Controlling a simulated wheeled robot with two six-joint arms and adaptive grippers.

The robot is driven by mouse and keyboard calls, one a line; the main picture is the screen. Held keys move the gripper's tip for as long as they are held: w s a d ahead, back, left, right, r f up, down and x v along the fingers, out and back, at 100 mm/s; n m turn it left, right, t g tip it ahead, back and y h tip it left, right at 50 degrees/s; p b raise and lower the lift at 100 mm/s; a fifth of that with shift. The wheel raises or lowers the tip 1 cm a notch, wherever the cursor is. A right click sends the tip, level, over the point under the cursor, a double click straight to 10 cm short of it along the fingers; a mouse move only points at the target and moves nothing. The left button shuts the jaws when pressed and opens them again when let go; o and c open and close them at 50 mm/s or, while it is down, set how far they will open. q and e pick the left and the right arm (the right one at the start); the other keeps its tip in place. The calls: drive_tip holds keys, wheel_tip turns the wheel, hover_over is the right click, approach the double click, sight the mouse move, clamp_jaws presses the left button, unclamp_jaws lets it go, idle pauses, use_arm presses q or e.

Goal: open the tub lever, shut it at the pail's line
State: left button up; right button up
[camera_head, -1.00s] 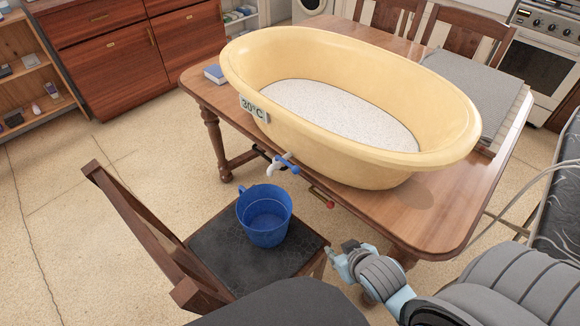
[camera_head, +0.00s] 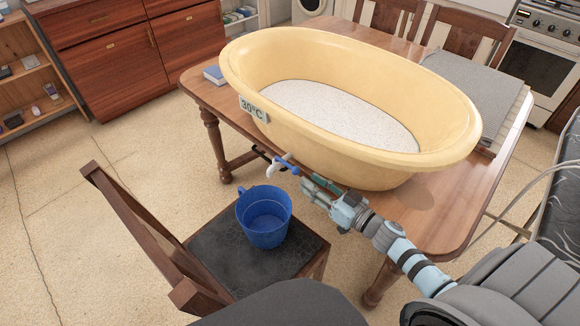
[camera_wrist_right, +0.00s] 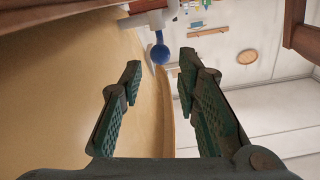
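The yellow tub (camera_head: 350,165) stands on the wooden table, with a pale speckled surface inside. Its white tap (camera_head: 273,169) sticks out below the 30°C label, with a blue lever (camera_head: 289,166) pointing right. The blue pail (camera_head: 264,226) stands upright on the chair, below the tap; I cannot make out a line in it, and no stream shows. My right gripper (camera_head: 313,186) is open and empty, just right of the lever. In the right wrist view the lever's round blue end (camera_wrist_right: 160,54) lies ahead between the fingertips, with no clear contact. My left gripper is not in view.
The chair (camera_head: 213,272) stands in front of the table (camera_head: 440,208), its backrest to the left. A blue book (camera_head: 214,75) lies at the table's left corner and a grey mat (camera_head: 480,90) at its right. Open floor lies at left.

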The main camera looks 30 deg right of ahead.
sight(297, 172)
drive_tip(key=x, duration=0.9)
drive_tip(key=shift+b, duration=0.35)
clamp_jaws()
